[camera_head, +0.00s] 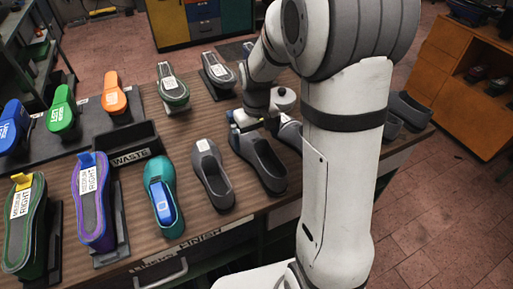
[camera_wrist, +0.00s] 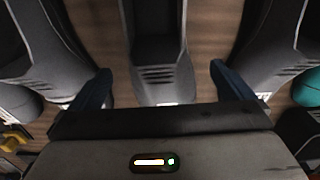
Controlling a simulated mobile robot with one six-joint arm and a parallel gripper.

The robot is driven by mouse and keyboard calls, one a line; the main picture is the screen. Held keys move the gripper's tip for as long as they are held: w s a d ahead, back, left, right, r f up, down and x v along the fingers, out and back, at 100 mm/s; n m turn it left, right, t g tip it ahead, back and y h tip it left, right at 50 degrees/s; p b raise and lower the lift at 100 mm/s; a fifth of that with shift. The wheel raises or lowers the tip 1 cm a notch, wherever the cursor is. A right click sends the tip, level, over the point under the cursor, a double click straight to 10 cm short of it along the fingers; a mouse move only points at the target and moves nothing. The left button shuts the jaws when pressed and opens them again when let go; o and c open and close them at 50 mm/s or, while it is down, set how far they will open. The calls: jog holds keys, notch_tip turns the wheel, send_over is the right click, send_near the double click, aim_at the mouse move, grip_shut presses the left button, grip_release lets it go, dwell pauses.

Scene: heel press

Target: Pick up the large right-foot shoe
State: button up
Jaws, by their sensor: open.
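Several dark grey shoes stand on the wooden table; no readable mark shows which is the large right-foot one. One grey shoe (camera_head: 262,163) lies just in front of my gripper (camera_head: 252,121), and another grey shoe (camera_head: 211,175) with a white tag lies to its left. A third grey shoe (camera_head: 289,132) is partly hidden by my arm. In the wrist view my gripper (camera_wrist: 162,82) is open, with its blue fingertips on either side of a grey shoe (camera_wrist: 159,60). I cannot tell whether they touch it. Grey shoes also flank it at left (camera_wrist: 45,50) and right (camera_wrist: 272,45).
A teal shoe (camera_head: 159,176) with a blue insert stands on the table (camera_head: 190,222), left of the grey shoes. Lasts labelled "MEDIUM RIGHT" (camera_head: 91,188) stand farther left, near a black "WASTE" bin (camera_head: 129,157). Tagged forms (camera_head: 172,90) stand behind. Neighbouring shoes leave narrow gaps.

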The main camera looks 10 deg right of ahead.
aim_at(256, 147)
jog(key=shift+w+f+p, duration=0.1)
jog(key=shift+f+p, duration=0.3)
jog(key=shift+f, duration=1.95)
jog(key=shift+c, duration=0.6)
jog(key=c, duration=1.2)
jog(key=shift+o, duration=0.2)
